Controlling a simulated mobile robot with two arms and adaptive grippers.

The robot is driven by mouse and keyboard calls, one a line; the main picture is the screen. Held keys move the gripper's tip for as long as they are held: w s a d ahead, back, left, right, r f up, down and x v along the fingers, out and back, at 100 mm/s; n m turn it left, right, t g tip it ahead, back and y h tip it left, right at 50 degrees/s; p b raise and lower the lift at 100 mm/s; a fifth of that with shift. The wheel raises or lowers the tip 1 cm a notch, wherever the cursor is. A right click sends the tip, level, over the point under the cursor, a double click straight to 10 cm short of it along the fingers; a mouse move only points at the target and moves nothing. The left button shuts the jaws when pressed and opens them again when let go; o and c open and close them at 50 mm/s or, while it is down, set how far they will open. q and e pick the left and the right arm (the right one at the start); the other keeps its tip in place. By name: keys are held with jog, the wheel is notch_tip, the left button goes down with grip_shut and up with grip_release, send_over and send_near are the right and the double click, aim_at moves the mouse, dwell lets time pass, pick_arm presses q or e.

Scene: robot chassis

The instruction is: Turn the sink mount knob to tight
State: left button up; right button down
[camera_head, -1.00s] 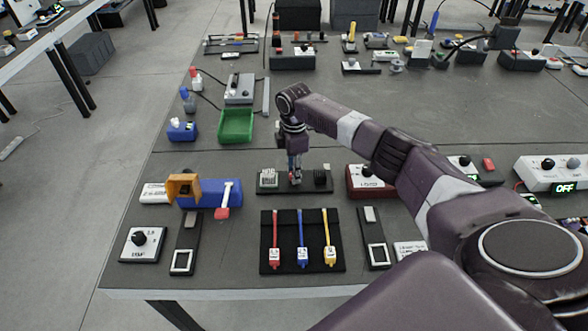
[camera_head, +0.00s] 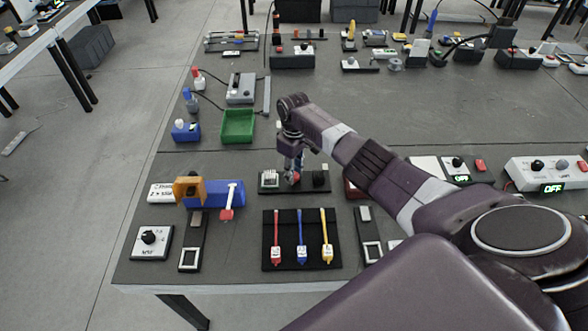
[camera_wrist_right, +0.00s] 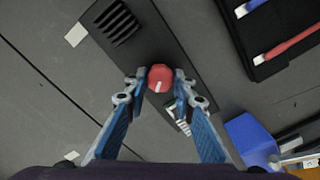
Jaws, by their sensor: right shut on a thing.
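The red knob (camera_wrist_right: 161,84) with a white pointer line sits on a black mount plate (camera_wrist_right: 165,45), between a black finned heat sink (camera_wrist_right: 117,22) and a small light-coloured block partly hidden by a finger. My right gripper (camera_wrist_right: 160,76) comes down over the plate and is shut on the red knob, one fingertip on each side. In the head view, the knob (camera_head: 293,178) shows small under the right gripper (camera_head: 294,173), with the heat sink (camera_head: 319,178) to its right and the small block (camera_head: 270,179) to its left. The left gripper is not in view.
A black mat (camera_head: 284,257) with red, blue and yellow tools lies in front of the plate. A blue holder with an orange part (camera_head: 187,188) stands to the left and a green tray (camera_head: 238,125) behind. My right arm covers things to the right.

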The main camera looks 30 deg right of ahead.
jog(key=m+p, duration=0.1)
jog(key=m, duration=0.2)
jog(key=shift+r+m, duration=0.15)
jog(key=shift+m, duration=0.15)
jog(key=shift+w+m+p, duration=0.1)
jog(key=shift+m+p, duration=0.55)
jog(key=shift+m, duration=1.15)
jog(key=c, duration=1.6)
grip_release()
